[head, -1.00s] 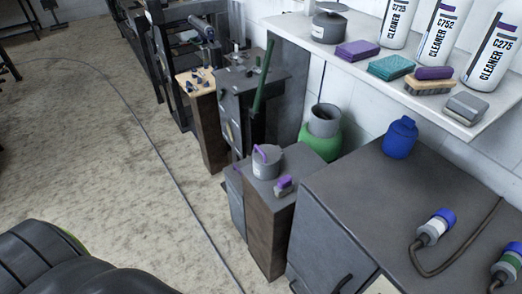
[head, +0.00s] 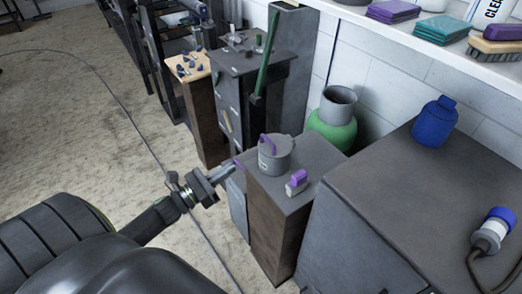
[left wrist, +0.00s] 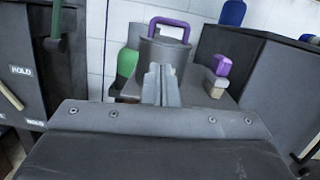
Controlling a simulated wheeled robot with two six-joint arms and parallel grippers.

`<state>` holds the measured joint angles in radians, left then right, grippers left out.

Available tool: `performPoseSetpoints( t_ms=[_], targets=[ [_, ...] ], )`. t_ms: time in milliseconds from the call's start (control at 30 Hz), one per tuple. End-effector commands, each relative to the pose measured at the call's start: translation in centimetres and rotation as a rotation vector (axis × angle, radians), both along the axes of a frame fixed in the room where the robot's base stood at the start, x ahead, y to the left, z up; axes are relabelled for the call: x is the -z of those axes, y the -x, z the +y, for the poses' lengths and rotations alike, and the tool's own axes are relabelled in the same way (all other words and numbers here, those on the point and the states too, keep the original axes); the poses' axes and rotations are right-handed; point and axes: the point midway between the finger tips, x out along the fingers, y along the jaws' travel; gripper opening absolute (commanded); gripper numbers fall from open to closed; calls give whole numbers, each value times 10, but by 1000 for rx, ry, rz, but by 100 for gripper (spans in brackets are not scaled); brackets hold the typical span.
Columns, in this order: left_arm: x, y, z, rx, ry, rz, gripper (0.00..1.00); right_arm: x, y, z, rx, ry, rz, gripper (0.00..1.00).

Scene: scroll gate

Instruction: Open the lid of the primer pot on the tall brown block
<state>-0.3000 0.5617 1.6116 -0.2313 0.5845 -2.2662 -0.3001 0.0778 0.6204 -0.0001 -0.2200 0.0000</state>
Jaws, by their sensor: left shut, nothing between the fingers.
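The primer pot (head: 276,158) is a grey can with a purple handle (head: 267,145) on top. It stands upright on the tall brown block (head: 268,222), which has a grey top. The lid looks down on the pot. My left gripper (head: 236,167) is shut and empty, just left of the pot and pointing towards it, apart from it as far as I can tell. In the left wrist view the shut fingers (left wrist: 161,84) stand in front of the pot (left wrist: 150,52) and hide part of it. My right gripper is not in view.
A small purple-topped block (head: 297,182) sits beside the pot. A green vessel (head: 333,128) stands behind. A dark cabinet (head: 385,200) with a blue bottle (head: 435,122) is close on the right. A wooden-topped stand (head: 190,68) is farther back. Open floor lies left.

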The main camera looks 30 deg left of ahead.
Motion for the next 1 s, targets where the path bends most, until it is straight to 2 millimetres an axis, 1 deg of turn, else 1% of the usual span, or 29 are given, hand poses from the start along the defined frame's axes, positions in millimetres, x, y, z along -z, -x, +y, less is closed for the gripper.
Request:
performPoseSetpoints(
  t_ms=[33, 100, 233, 367, 500, 700, 833, 1000],
  targets=[
    [-5, 1, -4, 15, -41, -34, 0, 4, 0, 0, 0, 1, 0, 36],
    [-11, 1, -7, 25, -77, -64, 0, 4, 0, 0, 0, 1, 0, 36],
    [-17, -7, -12, 30, -94, -80, 0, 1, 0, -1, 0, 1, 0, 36],
    [-23, -26, -20, 28, -91, -81, 0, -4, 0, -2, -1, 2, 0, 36],
    [-28, -50, -30, 27, -89, -78, 0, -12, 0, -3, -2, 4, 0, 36],
    [-32, -77, -41, 26, -89, -74, 0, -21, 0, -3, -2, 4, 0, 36],
    [-33, -86, -45, 27, -90, -74, 0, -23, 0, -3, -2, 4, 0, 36],
    [-33, -89, -47, 27, -89, -72, 0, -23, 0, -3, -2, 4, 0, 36]
  ],
)
